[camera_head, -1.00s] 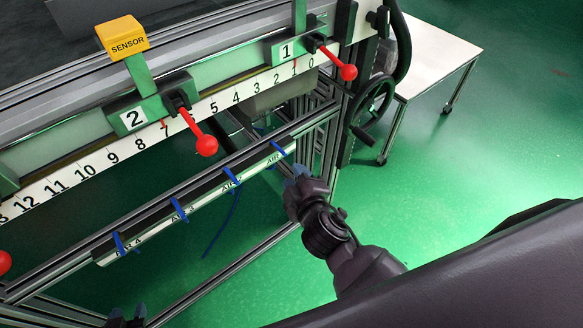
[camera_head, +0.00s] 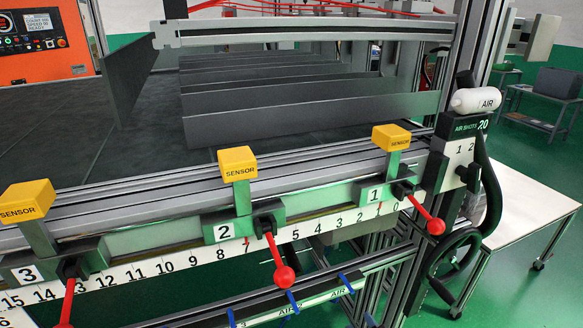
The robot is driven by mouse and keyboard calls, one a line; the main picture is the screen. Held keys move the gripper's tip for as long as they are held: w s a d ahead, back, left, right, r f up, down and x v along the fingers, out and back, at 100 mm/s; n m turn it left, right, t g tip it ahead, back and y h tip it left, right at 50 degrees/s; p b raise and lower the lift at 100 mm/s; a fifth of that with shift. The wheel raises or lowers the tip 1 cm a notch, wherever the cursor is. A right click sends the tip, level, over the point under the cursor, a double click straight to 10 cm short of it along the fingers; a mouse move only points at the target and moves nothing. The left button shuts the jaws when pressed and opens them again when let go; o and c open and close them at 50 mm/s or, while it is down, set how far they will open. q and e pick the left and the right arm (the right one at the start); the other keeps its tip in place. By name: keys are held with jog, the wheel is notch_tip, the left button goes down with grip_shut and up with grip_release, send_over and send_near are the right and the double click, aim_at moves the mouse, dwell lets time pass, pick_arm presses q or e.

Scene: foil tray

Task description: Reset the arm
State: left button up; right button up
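Neither of my grippers nor my arms shows in the head view now. The view faces a machine with a numbered white scale (camera_head: 187,257) along its front rail. Sensor blocks 1, 2 and 3 sit on the rail, each with a red-knobbed lever. The yellow sensors are at the right (camera_head: 391,137), the middle (camera_head: 237,163) and the left (camera_head: 27,200). Whether the arms are raised, lowered or folded cannot be seen.
A black handwheel (camera_head: 452,265) stands at the machine's right end, below a white AIR cylinder (camera_head: 475,101). A white table (camera_head: 522,205) is to its right. Grey dividers (camera_head: 310,118) stand on the dark bed. An orange control panel (camera_head: 45,45) is at the back left.

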jog(key=s+d+f+m+g+h, duration=0.1)
jog(key=s+d+f+m+g, duration=0.2)
jog(key=s+d+f+m, duration=0.4)
jog(key=s+d+f, duration=0.3)
jog(key=s+d, duration=0.2)
jog(key=s, duration=0.2)
jog(key=shift+d+f+m+h, duration=0.15)
jog(key=shift+d+m+h, duration=0.15)
jog(key=shift+h, duration=0.1)
jog(key=shift+s, duration=0.1)
